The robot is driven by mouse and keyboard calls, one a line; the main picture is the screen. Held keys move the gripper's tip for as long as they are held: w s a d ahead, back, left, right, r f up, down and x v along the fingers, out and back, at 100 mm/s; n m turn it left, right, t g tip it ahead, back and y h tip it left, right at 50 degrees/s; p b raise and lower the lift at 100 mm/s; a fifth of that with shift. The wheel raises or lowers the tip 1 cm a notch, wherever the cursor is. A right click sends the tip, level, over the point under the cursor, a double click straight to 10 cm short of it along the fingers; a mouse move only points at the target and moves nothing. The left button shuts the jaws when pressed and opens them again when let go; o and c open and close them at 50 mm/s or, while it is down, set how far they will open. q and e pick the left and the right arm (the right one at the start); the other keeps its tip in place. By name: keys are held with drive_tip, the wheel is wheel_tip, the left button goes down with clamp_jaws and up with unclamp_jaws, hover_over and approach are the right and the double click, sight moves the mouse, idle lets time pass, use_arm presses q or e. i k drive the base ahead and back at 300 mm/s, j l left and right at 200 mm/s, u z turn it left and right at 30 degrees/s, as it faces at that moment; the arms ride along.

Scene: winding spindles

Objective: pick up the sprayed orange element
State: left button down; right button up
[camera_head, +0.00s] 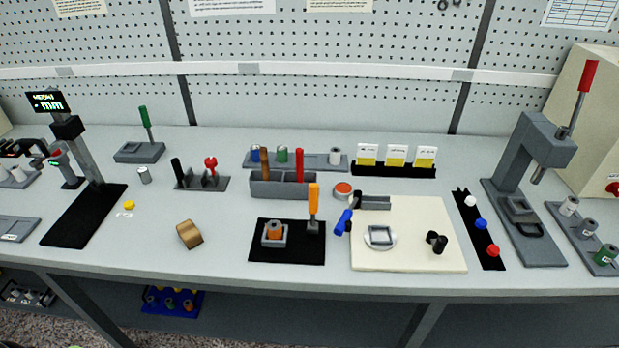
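An orange cylindrical element (274,229) with a grey top sits in a small square grey holder (266,243) on a black mat (285,256), near the front middle of the table. The holder's walls hide its lower part. An upright orange-handled tool (313,200) stands in a dark block on the same mat, to the right of the element. Neither of my grippers shows in the head view.
A cream board (400,262) with a blue-handled tool (343,222) lies close right of the mat. A grey rack (284,190) stands behind it. A brown block (189,234) lies to the left. A tall lever press (540,150) stands far right. The table front left of the mat is mostly clear.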

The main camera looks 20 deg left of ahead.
sight(273, 227)
drive_tip(key=k+j, duration=0.1)
drive_tip(key=j, duration=0.35)
drive_tip(key=k+j, duration=0.1)
drive_tip(key=j, duration=0.3)
drive_tip(key=k+j, duration=0.1)
drive_tip(key=j, duration=0.35)
drive_tip(key=j+z, duration=0.1)
drive_tip(key=j, duration=0.35)
drive_tip(key=k, duration=0.05)
